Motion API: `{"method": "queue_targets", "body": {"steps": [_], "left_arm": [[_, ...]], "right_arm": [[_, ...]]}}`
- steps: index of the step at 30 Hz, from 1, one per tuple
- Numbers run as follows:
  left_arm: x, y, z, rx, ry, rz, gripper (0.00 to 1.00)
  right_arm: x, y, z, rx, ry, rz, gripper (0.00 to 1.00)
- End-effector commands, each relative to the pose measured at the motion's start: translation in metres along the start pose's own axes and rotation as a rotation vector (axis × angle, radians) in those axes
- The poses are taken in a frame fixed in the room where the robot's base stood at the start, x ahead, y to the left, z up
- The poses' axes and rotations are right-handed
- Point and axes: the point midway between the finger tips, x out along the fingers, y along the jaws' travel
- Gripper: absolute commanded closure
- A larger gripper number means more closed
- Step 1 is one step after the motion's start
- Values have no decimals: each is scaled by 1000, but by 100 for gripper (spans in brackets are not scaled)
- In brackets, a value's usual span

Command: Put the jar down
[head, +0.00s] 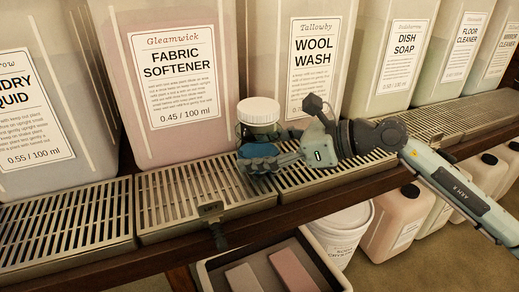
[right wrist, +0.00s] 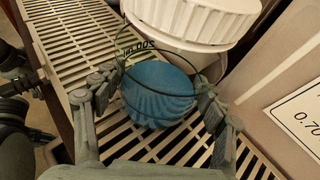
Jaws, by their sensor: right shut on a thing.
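A clear jar (right wrist: 155,90) with something blue and ribbed showing in it is between the fingers of my right gripper (right wrist: 157,98). In the head view the blue of the jar (head: 257,151) shows low over the slatted metal grate (head: 325,172), in front of the Wool Wash bucket. My right gripper (head: 266,157) is shut on it from the right side. The fingers hide part of the jar. I cannot tell whether its base touches the grate. My left gripper is in neither view.
Large buckets, including Fabric Softener (head: 180,125) and Wool Wash (head: 312,95), line the back. A black fitting (head: 216,232) hangs at the front edge. The grate to the left (head: 70,222) is clear.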

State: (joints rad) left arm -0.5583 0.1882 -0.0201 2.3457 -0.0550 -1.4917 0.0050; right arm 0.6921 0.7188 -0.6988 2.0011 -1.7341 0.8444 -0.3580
Motion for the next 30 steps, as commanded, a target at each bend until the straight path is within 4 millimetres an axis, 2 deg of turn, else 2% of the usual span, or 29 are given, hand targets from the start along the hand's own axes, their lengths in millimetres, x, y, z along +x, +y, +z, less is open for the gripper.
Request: {"method": "queue_targets", "body": {"steps": [2, 3, 7, 20, 23, 24, 30], "left_arm": [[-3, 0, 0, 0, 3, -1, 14], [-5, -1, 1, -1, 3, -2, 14], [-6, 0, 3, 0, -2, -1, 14], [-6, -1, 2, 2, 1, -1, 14], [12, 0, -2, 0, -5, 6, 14], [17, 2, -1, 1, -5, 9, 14], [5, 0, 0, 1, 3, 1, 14]], "right_arm": [[0, 0, 0, -1, -3, -1, 100], [0, 0, -1, 0, 0, 0, 26], [0, 0, -1, 0, 0, 0, 10], [-1, 0, 3, 0, 0, 0, 8], [-4, 0, 10, 0, 0, 0, 8], [-8, -1, 9, 0, 1, -2, 8], [-55, -1, 4, 0, 4, -4, 8]]}}
